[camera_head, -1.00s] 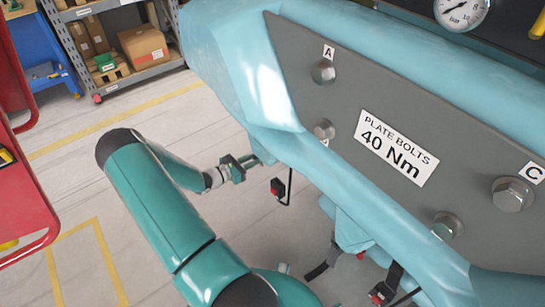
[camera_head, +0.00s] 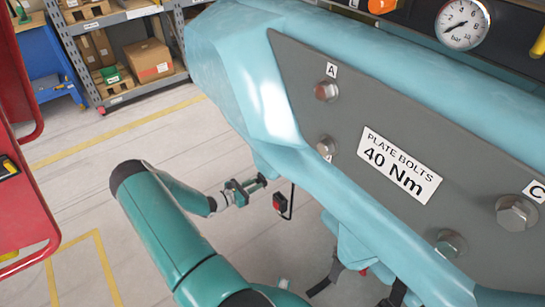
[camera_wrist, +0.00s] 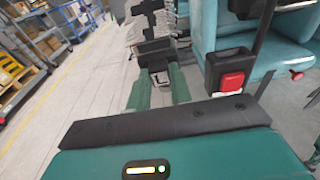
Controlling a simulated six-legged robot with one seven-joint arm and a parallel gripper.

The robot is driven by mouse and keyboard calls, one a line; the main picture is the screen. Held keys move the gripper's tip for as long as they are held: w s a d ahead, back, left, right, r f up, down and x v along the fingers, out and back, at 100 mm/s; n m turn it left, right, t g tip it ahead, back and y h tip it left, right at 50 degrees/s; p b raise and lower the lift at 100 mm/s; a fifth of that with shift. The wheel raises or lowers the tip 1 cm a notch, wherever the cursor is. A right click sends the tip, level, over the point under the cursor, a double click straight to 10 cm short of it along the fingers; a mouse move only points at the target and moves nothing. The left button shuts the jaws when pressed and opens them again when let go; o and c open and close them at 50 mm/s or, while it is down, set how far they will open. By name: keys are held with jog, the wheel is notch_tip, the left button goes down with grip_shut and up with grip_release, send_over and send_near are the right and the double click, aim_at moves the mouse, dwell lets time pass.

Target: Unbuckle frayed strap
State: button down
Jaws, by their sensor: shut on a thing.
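My gripper (camera_head: 251,187) is at the side of the pale blue train car, low beside its edge. In the wrist view, my gripper's green fingers (camera_wrist: 160,88) are closed around a dark strap end (camera_wrist: 154,52). A black strap runs up from it, with pale, ragged-looking threads beside it. What lies between the fingertips is partly hidden. A black buckle with a red button (camera_head: 280,203) hangs just right of my gripper, apart from it. It also shows in the wrist view, right of the fingers (camera_wrist: 231,75).
The grey plate (camera_head: 340,125) with bolts covers the car's upper right. More dark straps (camera_head: 325,280) hang at the bottom. A red frame (camera_head: 25,190) stands at left, and a shelf with boxes (camera_head: 150,60) at the back. Open floor lies between them.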

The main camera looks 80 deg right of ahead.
notch_tip(320, 180, down, 7)
jog(key=shift+f, duration=0.2)
jog(key=c, duration=1.2)
grip_release()
jog(key=shift+r, duration=0.15)
jog(key=shift+o, duration=0.2)
jog(key=v, duration=1.3)
jog(key=shift+w+a, duration=0.2)
jog(key=shift+w, duration=0.1)
jog(key=shift+r, duration=0.1)
